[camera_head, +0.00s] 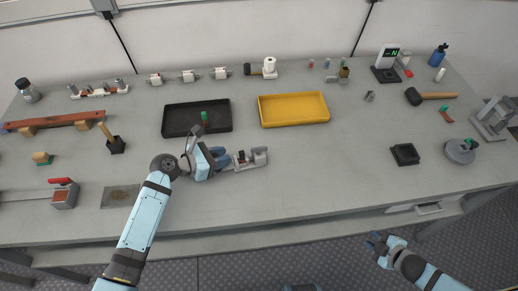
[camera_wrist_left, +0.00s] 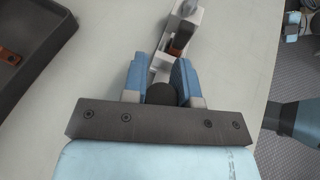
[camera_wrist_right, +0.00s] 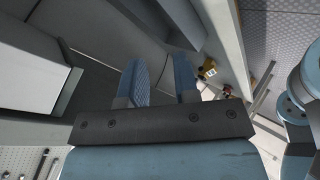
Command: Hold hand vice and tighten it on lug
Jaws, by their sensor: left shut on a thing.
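My left gripper (camera_head: 222,157) reaches over the table and is shut on a dark, round-ended part, which I take to be the hand vice (camera_wrist_left: 160,93). In the left wrist view the blue fingers flank this part. Just beyond the fingers is a light grey fixture (camera_head: 258,157) with a dark and brown piece on it; it also shows in the left wrist view (camera_wrist_left: 188,20). I cannot make out the lug or whether the vice touches it. My right gripper (camera_head: 376,243) is open and empty, off the front edge of the table.
A black tray (camera_head: 180,121) lies behind my left gripper, and a yellow tray (camera_head: 292,122) lies to its right. A small black square tray (camera_head: 405,153) and a round grey base (camera_head: 459,152) stand at right. The table front right of the fixture is clear.

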